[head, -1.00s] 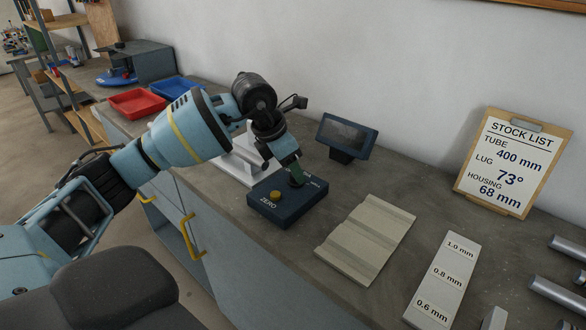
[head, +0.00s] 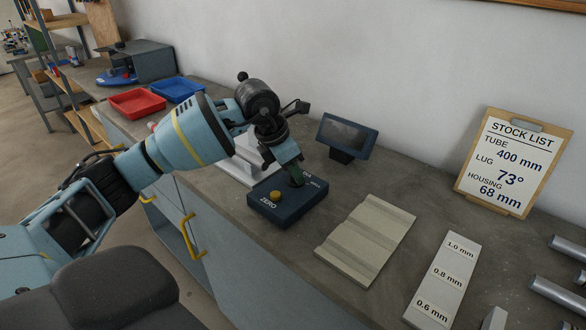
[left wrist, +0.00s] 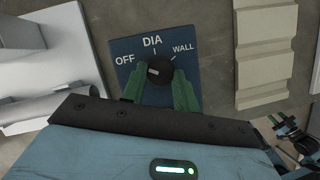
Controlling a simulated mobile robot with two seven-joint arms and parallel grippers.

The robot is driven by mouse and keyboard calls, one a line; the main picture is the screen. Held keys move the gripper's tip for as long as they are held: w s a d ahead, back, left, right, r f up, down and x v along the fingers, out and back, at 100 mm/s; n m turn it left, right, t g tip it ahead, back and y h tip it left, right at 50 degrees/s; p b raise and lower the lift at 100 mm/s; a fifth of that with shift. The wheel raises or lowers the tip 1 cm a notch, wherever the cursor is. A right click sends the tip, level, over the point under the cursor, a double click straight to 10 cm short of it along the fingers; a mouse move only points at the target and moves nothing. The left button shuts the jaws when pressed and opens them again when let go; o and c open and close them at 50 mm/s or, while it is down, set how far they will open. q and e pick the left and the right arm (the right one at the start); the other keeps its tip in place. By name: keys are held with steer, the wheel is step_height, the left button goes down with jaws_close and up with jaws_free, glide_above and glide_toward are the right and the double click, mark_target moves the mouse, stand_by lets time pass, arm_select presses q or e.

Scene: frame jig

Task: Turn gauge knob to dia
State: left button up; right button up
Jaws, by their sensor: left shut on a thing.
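The dark blue gauge box (head: 283,212) stands on the bench, with a yellow ZERO button (head: 275,196) on top. In the left wrist view its face (left wrist: 124,48) carries the labels OFF on the left, DIA at the top and WALL on the right. The round black gauge knob (left wrist: 160,68) has a white mark on its left part, toward the OFF side rather than up at DIA. My left gripper (head: 297,178), with green fingers, is shut on the knob; its fingertips (left wrist: 159,82) are on either side of it.
A dark display (head: 346,134) stands behind the box. A light grey rest (head: 238,165) is close on its left, and a stepped beige block (head: 366,238) is on its right. A thickness strip (head: 444,278) and stock-list clipboard (head: 513,162) are farther right.

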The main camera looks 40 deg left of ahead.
arm_select(q)
steer(key=shift+m, duration=0.3)
steer(key=m, duration=0.2)
steer(key=m+g+h, duration=0.1)
steer(key=m, duration=0.1)
steer(key=shift+w+a+m+h, duration=0.2)
steer(key=shift+m+h, duration=0.1)
steer(key=shift+m, duration=0.1)
steer(key=m+g, duration=0.1)
steer(key=m, duration=0.2)
steer(key=m+g+b, duration=0.1)
steer(key=m, duration=0.2)
steer(key=shift+w+g+h, duration=0.2)
steer(key=shift+g+h, duration=0.1)
steer(key=shift+h, duration=0.1)
steer(key=shift+b, duration=0.3)
steer(key=o, duration=1)
steer(key=shift+c, duration=0.2)
